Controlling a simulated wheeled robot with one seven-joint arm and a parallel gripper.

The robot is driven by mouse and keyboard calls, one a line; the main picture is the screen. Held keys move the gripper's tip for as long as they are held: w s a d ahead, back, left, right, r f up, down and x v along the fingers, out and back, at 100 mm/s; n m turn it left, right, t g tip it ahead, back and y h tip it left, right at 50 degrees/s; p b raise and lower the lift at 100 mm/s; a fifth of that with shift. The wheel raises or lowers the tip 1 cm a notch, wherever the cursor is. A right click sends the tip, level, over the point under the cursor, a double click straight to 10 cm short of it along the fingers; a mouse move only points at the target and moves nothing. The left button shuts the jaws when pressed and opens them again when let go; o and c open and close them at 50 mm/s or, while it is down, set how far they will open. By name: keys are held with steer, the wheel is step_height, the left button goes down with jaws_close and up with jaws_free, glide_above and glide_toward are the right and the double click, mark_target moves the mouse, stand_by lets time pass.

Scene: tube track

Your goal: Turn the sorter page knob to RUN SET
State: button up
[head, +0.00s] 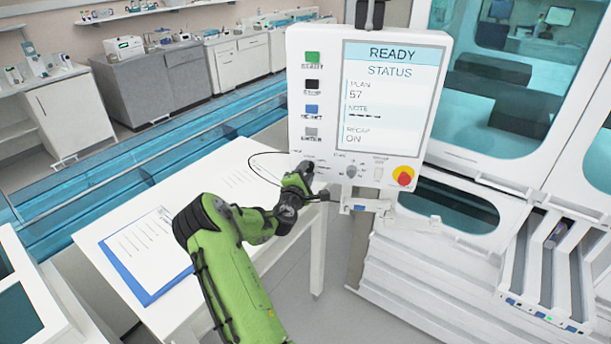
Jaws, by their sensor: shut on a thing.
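The sorter's white control panel (446,60) hangs upright right of centre. Its screen (392,100) reads READY, STATUS, PLAN 57, NOTE with a dashed entry, RECAP ON. My gripper (304,170) is at the panel's lower left corner, shut on what appears to be the page knob. The fingers hide that knob, so its pointer and setting cannot be read. Small marks above the gripper are too small to read. A second, grey knob (351,171) shows clear of the gripper to the right.
Green, black, blue and grey buttons (312,84) line the panel's left side. A red emergency stop (403,177) on yellow sits at its lower right. A small bracket shelf (365,205) juts below. A white table (190,190) with a blue clipboard (148,285) stands left of my arm.

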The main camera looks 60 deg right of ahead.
steer(key=m+b, duration=0.4)
steer(key=m+y+b, duration=0.1)
steer(key=m+b, duration=0.2)
steer(key=m, duration=0.1)
steer(key=shift+s+t+b, duration=0.1)
steer(key=shift+t+b, duration=0.2)
steer(key=shift+b, duration=0.1)
steer(key=m+b, duration=0.5)
steer(key=b, duration=0.1)
steer(key=shift+t, duration=0.4)
steer(key=m+b, duration=0.1)
steer(key=b, duration=0.1)
steer(key=m+b, duration=0.2)
steer(key=shift+s+r+m+t+y+b, duration=0.1)
steer(key=shift+s+m+t+y+b, duration=0.05)
steer(key=shift+m+t+y+b, duration=0.15)
steer(key=o, duration=1)
steer(key=shift+r, duration=0.1)
steer(key=shift+o, duration=0.2)
